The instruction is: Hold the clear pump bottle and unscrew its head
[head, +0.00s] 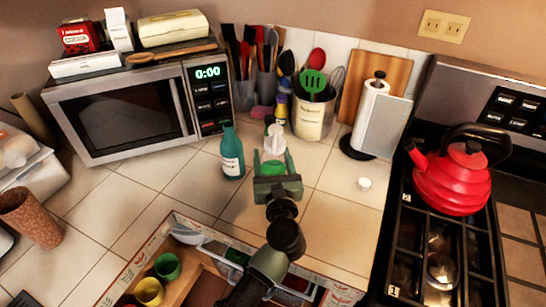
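The clear pump bottle (275,140) stands on the tiled counter in the middle of the head view. Its pale upper part and head show above my gripper, and green shows low between the fingers. My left gripper (273,163), on the arm rising from the bottom just left of centre, has one finger on each side of the bottle's lower part. I cannot tell if the fingers press on it. The gripper's palm hides the bottle's base. My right gripper is not in view.
A teal bottle (231,152) stands close on the left. Utensil crocks (312,117) and a paper towel holder (371,115) stand behind. An open drawer (150,250) is below.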

